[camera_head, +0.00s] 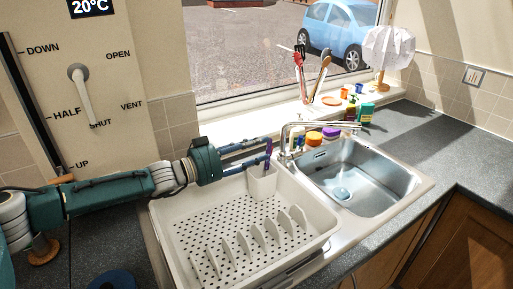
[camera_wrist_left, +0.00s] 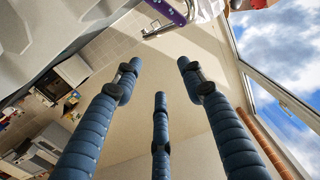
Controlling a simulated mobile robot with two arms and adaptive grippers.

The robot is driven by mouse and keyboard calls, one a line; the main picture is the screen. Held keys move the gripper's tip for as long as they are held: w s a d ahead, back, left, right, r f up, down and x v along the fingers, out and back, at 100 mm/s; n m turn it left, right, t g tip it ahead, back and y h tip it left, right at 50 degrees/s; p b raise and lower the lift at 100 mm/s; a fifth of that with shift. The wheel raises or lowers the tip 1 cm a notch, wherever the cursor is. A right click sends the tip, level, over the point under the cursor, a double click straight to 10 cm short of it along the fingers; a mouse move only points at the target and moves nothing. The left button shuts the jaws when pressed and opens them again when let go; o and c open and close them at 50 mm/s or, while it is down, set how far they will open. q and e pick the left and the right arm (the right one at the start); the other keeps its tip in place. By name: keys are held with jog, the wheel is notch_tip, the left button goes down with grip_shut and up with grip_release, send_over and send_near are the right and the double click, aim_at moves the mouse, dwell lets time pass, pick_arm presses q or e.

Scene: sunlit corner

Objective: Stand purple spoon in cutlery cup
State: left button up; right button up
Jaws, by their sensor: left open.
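The purple spoon (camera_head: 268,154) stands near upright in the white cutlery cup (camera_head: 262,187), its lower part hidden by the cup. The cup is at the back right corner of the white dish rack (camera_head: 178,238). My left gripper (camera_head: 267,149) reaches in from the left, its blue fingers spread and their tips close beside the spoon. I cannot tell whether they touch it. In the left wrist view my left gripper (camera_wrist_left: 157,78) has its fingers apart with nothing between them. Part of the purple spoon (camera_wrist_left: 168,11) shows beyond them at the top edge. My right gripper is not in view.
A steel sink (camera_head: 375,190) with a tap (camera_head: 291,135) lies right of the rack. Jars and bottles (camera_head: 314,138) stand behind the sink. Tongs (camera_head: 301,75) and a lamp (camera_head: 388,48) are at the window sill. The right counter (camera_head: 455,150) is clear.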

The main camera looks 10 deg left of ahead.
pick_arm(q)
jog(key=v, duration=1.1)
jog(key=shift+s+a, duration=0.25)
jog(key=shift+r, duration=0.1)
